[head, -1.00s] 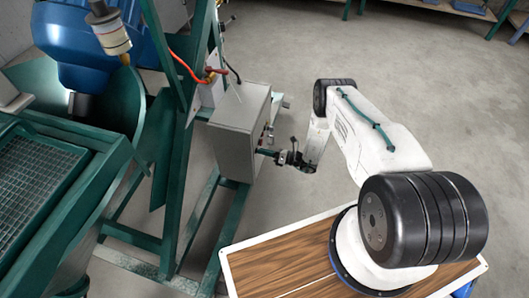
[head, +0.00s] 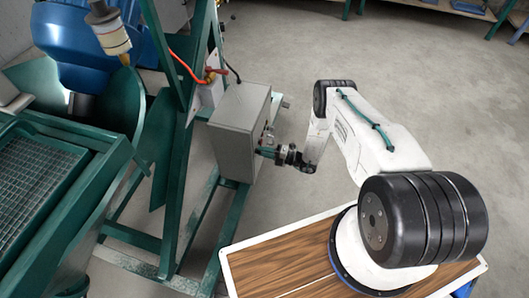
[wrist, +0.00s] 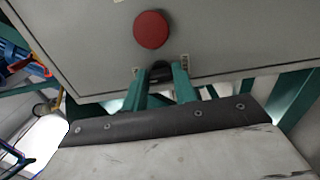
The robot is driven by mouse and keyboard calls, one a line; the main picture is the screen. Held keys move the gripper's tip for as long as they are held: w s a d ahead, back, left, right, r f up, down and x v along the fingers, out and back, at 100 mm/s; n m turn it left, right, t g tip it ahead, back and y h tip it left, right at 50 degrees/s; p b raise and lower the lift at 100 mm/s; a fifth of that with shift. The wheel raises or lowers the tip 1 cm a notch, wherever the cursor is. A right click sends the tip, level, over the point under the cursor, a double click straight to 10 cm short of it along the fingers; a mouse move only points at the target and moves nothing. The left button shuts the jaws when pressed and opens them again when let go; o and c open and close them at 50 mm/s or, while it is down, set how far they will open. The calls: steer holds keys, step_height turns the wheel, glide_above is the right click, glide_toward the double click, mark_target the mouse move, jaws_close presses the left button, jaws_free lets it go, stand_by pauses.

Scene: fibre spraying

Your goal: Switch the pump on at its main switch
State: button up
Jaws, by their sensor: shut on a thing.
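The grey control box (head: 240,128) stands on the green frame, and its switch face is turned to the right, towards my arm. In the wrist view the face of the box (wrist: 80,40) fills the top, with a round red button (wrist: 151,30) on it. Below the button is a dark switch knob (wrist: 160,72), mostly hidden between my green fingers. My gripper (wrist: 160,82) is shut on this knob, one finger on each side. In the head view my gripper (head: 262,152) reaches the box face from the right. The switch's marked position cannot be read.
A red hose and a yellow-red valve (head: 212,75) hang beside the green upright left of the box. A green grated hopper (head: 45,190) and a blue machine (head: 85,40) stand at the left. The concrete floor behind my arm is clear.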

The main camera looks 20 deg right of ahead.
steer(key=shift+m, duration=0.3)
steer(key=o, duration=0.7)
steer(key=v, duration=0.8)
stand_by(0.4)
